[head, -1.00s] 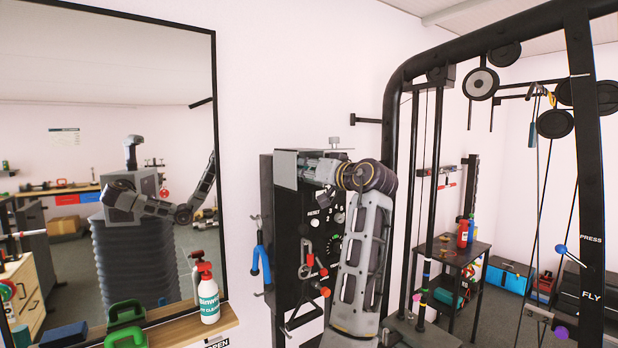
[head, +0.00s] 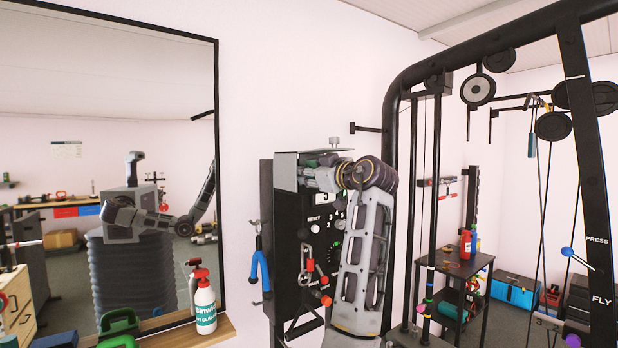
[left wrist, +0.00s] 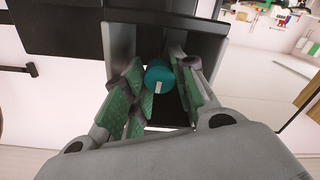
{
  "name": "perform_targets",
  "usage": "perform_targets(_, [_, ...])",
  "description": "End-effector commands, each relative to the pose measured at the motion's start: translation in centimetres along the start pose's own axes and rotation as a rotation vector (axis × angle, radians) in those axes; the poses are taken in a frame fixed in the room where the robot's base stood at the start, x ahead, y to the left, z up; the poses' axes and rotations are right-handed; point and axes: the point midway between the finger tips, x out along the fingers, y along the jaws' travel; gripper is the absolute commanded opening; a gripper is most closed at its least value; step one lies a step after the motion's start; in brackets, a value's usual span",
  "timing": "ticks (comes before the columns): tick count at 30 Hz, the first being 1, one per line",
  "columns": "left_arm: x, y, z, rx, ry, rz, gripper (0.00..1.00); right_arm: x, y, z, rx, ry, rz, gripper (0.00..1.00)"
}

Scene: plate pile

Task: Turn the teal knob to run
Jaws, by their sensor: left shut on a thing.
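The teal knob (left wrist: 159,76) shows in the left wrist view, with a white mark on its face near the lower edge. My left gripper (left wrist: 158,80) is around it, shut, with green-padded fingers on both sides. In the head view my left gripper (head: 312,174) reaches under the hood at the top of a black control panel (head: 290,230). The knob cannot be made out there, hidden by gripper and hood. Which label the white mark points at cannot be read. My right gripper is not in view.
A panel hood (head: 300,158) sits close above the gripper. Red and blue handles and clips hang on the panel. A black gym frame (head: 392,150) stands right of my arm. A mirror (head: 110,60) and a shelf with a spray bottle (head: 204,305) are left.

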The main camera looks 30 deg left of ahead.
Motion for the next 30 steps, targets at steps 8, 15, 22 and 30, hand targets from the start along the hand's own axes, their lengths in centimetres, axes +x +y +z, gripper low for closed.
perform_targets(8, [0.0, 0.0, 0.0, -0.070, 0.000, 0.000, 0.03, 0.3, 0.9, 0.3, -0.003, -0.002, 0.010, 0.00])
perform_targets(15, [0.0, 0.0, 0.0, -0.078, 0.000, 0.000, 0.03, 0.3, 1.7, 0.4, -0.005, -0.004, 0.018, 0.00])
perform_targets(22, [0.0, 0.0, 0.0, -0.077, 0.000, 0.000, 0.35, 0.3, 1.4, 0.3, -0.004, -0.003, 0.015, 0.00])
perform_targets(30, [0.0, 0.0, 0.0, -0.076, 0.000, -0.001, 0.50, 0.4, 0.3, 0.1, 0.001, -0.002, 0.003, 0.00])
